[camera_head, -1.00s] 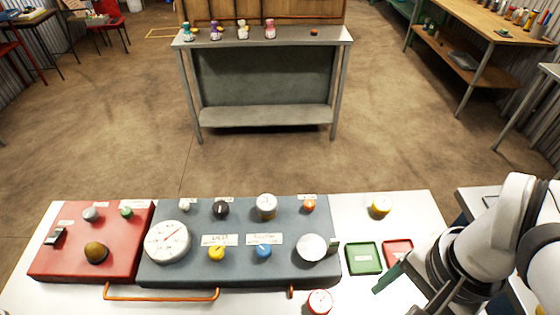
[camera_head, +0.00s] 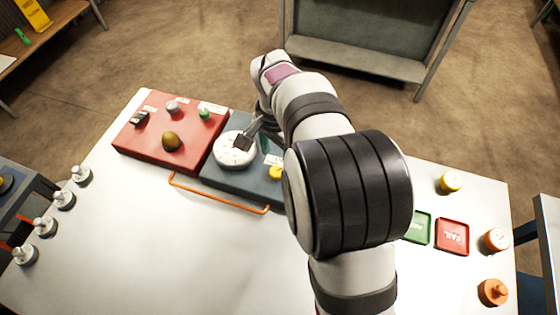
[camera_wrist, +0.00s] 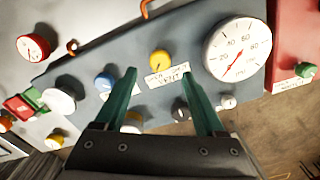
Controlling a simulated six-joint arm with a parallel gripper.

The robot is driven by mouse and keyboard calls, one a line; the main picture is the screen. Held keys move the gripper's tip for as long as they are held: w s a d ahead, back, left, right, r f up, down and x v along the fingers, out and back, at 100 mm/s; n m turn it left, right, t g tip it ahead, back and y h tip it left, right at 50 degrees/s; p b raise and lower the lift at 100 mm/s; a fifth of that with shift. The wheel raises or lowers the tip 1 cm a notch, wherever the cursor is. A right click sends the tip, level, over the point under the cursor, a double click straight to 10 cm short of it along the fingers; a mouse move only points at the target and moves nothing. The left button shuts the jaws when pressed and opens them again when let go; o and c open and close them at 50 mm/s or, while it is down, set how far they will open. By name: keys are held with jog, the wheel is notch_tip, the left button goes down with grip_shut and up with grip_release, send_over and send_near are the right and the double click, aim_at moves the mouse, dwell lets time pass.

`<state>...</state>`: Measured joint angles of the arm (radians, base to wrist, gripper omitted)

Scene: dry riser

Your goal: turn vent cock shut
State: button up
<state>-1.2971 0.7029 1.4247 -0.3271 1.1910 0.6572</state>
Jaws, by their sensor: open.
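The vent cock is a yellow knob (camera_wrist: 160,62) on the blue-grey panel, beside a white label (camera_wrist: 167,76) reading VENT. In the head view the yellow knob (camera_head: 248,172) is partly hidden by my arm. My gripper (camera_wrist: 157,75) is open and empty, its two green fingers pointing at the panel. In the wrist picture the knob lies between the fingertips, and looks apart from both. In the head view my gripper (camera_head: 250,140) is over the panel near the white gauge (camera_head: 235,151).
A blue knob (camera_wrist: 104,82) and the dial gauge (camera_wrist: 237,50) flank the yellow knob. An orange rail (camera_head: 218,194) runs along the panel's front. A red panel (camera_head: 165,125) adjoins it. Green and red trays (camera_head: 452,236) lie at right.

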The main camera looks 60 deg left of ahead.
aim_at(276, 171)
notch_tip(276, 171, down, 6)
jog(key=shift+r, duration=0.15)
grip_shut()
dwell(0.3)
